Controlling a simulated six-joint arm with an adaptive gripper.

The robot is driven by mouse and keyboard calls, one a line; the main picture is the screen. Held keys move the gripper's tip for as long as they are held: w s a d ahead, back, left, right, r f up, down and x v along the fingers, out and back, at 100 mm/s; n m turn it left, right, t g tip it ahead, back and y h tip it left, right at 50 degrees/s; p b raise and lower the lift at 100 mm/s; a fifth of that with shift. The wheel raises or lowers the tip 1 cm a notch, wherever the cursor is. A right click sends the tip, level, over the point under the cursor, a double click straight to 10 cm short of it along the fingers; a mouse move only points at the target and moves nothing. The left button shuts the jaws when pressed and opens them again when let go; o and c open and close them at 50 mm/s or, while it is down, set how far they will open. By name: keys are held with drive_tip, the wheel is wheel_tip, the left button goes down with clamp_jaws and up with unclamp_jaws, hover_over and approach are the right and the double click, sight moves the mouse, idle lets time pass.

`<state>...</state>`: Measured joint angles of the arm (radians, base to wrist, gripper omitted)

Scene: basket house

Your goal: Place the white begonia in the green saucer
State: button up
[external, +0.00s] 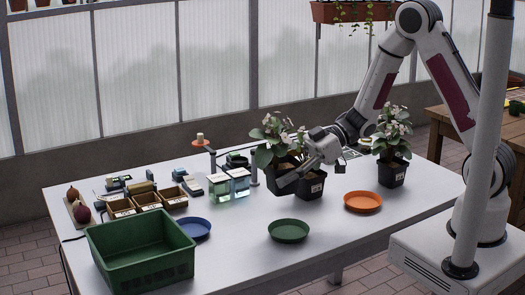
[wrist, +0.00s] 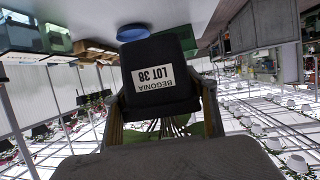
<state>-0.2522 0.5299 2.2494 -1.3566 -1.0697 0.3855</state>
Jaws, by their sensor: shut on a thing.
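My gripper (external: 290,178) is shut on this pot from the right. In the wrist view, the black pot (wrist: 160,65) sits upside down in the picture between the fingers (wrist: 160,110), with a "BEGONIA LOT 38" label. Its flowers are hidden there. The empty green saucer (external: 289,230) lies on the table in front of the held pot.
Another black pot (external: 311,185) stands right beside the held one. A second pale-flowered plant (external: 392,150) stands to the right. An orange saucer (external: 362,201), blue saucer (external: 194,228), glass jars (external: 229,186) and green crate (external: 140,250) surround the green saucer, with bare table between.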

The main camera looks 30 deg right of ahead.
sight(295, 193)
drive_tip(key=shift+s+a+f+n+g, duration=0.1)
drive_tip(key=shift+s+n+g, duration=0.3)
drive_tip(key=shift+s, duration=0.55)
drive_tip(key=shift+s+n+g, duration=0.4)
drive_tip(key=shift+s, duration=0.55)
drive_tip(key=shift+f, duration=0.2)
drive_tip(key=shift+f, duration=2.75)
drive_tip(key=shift+f, duration=2.05)
drive_tip(key=shift+f, duration=0.3)
drive_tip(key=o, duration=1.3)
